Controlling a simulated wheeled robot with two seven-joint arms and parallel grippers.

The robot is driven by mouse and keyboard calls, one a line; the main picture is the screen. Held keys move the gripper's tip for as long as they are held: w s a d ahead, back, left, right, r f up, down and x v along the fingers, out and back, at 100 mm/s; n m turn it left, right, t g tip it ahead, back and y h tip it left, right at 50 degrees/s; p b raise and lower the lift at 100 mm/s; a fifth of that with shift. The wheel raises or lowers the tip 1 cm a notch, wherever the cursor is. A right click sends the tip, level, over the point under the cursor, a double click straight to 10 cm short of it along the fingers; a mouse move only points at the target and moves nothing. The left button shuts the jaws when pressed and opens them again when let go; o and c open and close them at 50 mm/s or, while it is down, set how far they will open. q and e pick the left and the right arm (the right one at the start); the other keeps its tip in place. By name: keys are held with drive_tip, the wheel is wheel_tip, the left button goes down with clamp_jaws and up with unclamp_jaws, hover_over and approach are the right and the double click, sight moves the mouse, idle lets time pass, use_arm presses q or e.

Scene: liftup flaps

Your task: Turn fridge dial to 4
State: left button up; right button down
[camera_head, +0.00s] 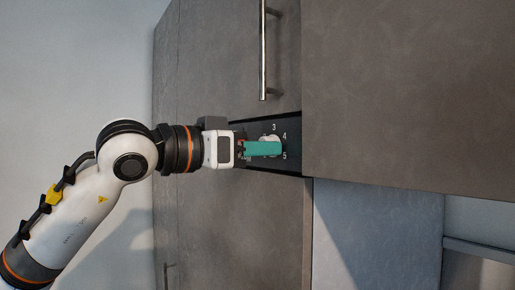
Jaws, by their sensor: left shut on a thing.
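The fridge dial (268,139) is a round light knob on a black panel (291,120), with the numbers 3, 4 and 5 readable around it. My left gripper (264,149), with teal fingers, comes in from the left and is shut on the dial. The fingers cover much of the dial, so its pointer is hidden and I cannot tell which number it is set to. My right gripper is not in view.
A grey cabinet door with a metal bar handle (263,50) is above the panel. A large dark grey panel (405,95) lies to the right. A lighter surface (375,235) shows at the lower right. A plain wall is at the left.

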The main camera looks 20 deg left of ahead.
use_arm(q)
drive_tip(key=o, duration=0.9)
drive_tip(key=shift+o, duration=0.2)
drive_tip(key=b+v, duration=0.4)
drive_tip(key=v, duration=0.8)
drive_tip(key=shift+f, duration=0.1)
